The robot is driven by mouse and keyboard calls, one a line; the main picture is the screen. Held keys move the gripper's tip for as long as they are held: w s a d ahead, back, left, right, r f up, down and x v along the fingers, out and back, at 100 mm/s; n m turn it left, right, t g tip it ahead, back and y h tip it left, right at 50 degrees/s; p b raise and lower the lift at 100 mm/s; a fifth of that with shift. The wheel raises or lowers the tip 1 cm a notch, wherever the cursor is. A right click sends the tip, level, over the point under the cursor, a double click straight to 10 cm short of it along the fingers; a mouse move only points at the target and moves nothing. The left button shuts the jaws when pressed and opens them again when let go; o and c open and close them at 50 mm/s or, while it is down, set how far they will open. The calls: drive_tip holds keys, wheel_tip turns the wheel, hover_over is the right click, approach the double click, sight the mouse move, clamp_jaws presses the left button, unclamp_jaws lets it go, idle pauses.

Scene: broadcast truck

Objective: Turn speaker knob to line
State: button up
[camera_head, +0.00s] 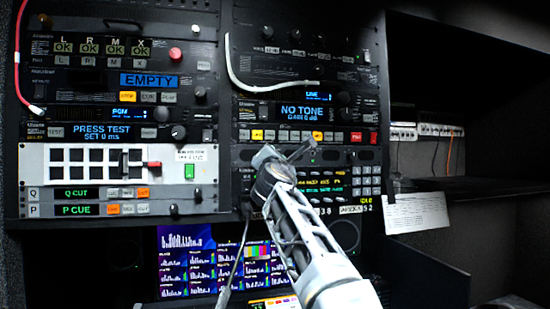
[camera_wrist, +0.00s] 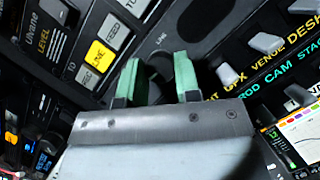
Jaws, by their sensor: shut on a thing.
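The knob (camera_wrist: 159,64) is dark and round, and only part of it shows between my fingers in the wrist view. My gripper (camera_wrist: 157,78) is shut on it with its two green-padded fingers, one at each side. The knob's pointer is hidden or too dark to see. In the head view my gripper (camera_head: 283,155) reaches the middle of the right rack, and the knob is hidden behind it.
A lit yellow LINE button (camera_wrist: 99,56) sits left of the knob, beside a white FEED button (camera_wrist: 117,31). Grey keys (camera_wrist: 264,43) stand to the right. In the head view, the NO TONE display (camera_head: 303,110) is above my gripper and lit monitors (camera_head: 187,255) are below left.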

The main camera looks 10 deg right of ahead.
drive_tip(key=m+g+y+p, duration=0.1)
drive_tip(key=m+g+p, duration=0.1)
drive_tip(key=m, duration=0.5)
drive_tip(key=m+g+y+p, duration=0.1)
drive_tip(key=m+g+p, duration=0.2)
drive_tip(key=m, duration=0.4)
drive_tip(key=r+m+g+p, duration=0.1)
drive_tip(key=m+g+p, duration=0.1)
drive_tip(key=m, duration=0.6)
drive_tip(key=shift+y+p, duration=0.4)
drive_tip(key=shift+p, duration=0.2)
drive_tip(key=shift+f, duration=0.1)
drive_tip(key=o, duration=0.9)
drive_tip(key=shift+s, duration=0.1)
drive_tip(key=v, duration=0.4)
drive_tip(key=b+v, duration=0.1)
drive_tip(key=v, duration=0.4)
drive_tip(key=b+v, duration=0.1)
drive_tip(key=v, duration=0.3)
drive_tip(key=shift+s+r, duration=0.25)
drive_tip(key=shift+r, duration=0.2)
